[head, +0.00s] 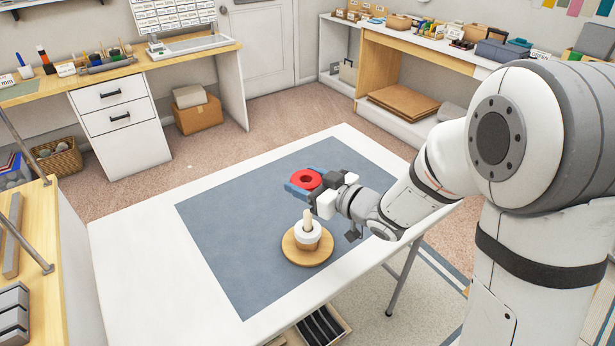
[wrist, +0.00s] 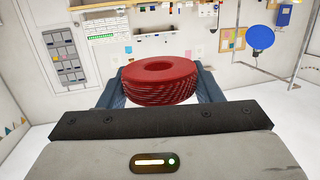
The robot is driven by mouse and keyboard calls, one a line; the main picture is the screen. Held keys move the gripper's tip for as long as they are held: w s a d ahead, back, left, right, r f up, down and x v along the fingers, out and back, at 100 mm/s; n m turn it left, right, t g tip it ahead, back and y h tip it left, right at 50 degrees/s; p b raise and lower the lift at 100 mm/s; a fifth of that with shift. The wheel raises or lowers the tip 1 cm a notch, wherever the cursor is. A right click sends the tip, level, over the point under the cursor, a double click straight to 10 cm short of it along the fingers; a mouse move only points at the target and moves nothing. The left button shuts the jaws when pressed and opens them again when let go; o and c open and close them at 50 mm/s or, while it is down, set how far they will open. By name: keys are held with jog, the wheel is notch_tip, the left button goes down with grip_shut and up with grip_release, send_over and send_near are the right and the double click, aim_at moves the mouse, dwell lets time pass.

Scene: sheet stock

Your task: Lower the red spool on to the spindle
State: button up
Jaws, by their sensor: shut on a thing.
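The red spool (head: 307,180) is a short ring with a hole in its middle, held level above the table. My gripper (head: 304,184) is shut on it, with a blue finger on each side. In the wrist view the red spool (wrist: 160,82) sits between the two blue fingers of my gripper (wrist: 160,88). The spindle (head: 308,220) is a pale upright peg on a white collar and a round wooden base (head: 306,256). The spool is above the spindle's top and apart from it. The spindle does not show in the wrist view.
The spindle's base stands on a blue-grey mat (head: 235,225) on a white table (head: 135,255). The rest of the mat is clear. A wooden bench (head: 62,265) stands at the left, and desks line the far walls.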

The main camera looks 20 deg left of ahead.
aim_at(308, 212)
jog(key=shift+w+d+f, duration=0.1)
jog(key=shift+w+d, duration=0.05)
jog(key=shift+d, duration=0.05)
notch_tip(308, 212, down, 2)
jog(key=shift+f+b, duration=0.2)
jog(key=shift+b, duration=1.05)
jog(key=shift+f+b, duration=1.6)
jog(key=shift+f, duration=0.2)
jog(key=shift+f+b, duration=0.35)
jog(key=shift+b, duration=0.1)
jog(key=shift+f+b, duration=0.4)
jog(key=shift+f, duration=0.1)
jog(key=shift+f+b, duration=0.7)
jog(key=shift+b, duration=0.05)
